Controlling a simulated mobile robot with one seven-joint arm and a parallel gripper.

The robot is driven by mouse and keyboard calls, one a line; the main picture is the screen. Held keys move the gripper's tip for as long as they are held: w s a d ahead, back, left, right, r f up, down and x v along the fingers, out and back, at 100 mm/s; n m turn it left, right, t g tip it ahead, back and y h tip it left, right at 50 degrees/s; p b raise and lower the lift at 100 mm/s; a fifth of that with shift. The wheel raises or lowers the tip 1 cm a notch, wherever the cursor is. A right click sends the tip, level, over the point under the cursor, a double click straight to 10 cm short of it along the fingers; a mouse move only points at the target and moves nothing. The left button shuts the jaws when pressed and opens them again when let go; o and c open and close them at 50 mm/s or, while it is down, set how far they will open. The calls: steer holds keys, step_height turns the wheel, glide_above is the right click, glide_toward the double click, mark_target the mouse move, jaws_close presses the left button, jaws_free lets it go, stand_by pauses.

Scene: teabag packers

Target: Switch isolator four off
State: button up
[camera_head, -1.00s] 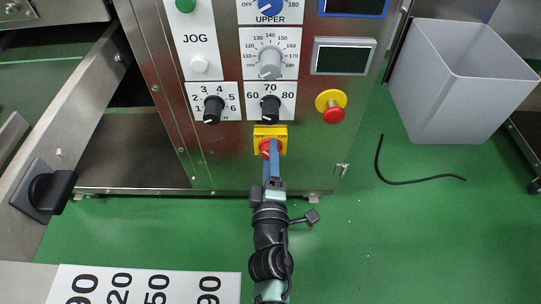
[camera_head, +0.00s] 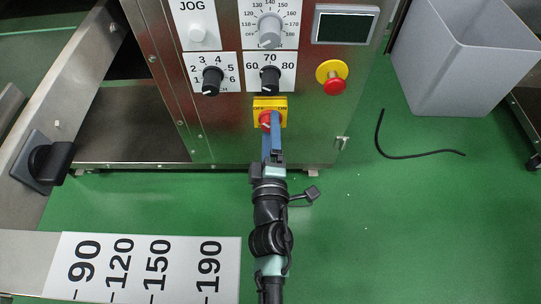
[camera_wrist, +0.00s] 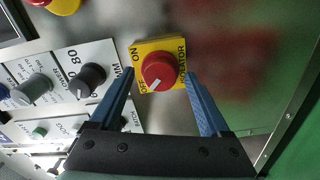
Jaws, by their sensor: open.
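The isolator is a red rotary knob (camera_head: 265,120) on a yellow plate (camera_head: 270,103) marked OFF and ON, low on the steel machine front. The wrist view shows the knob (camera_wrist: 160,69) closer, with its white pointer mark near the OFF lettering. My gripper (camera_head: 270,138) is in front of the knob, and its blue fingers partly hide it in the head view. In the wrist view my gripper (camera_wrist: 161,74) is open, with one finger on each side of the knob. I cannot tell whether the fingers touch it. No number four is readable on the plate.
Black selector knobs (camera_head: 212,80) (camera_head: 270,79) sit just above the isolator. A red emergency button (camera_head: 335,85) is to its upper right. A grey bin (camera_head: 455,85) and black cable (camera_head: 420,156) lie right. A white numbered board (camera_head: 140,265) is front left.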

steer(key=s+p, duration=0.1)
steer(key=s, duration=1.1)
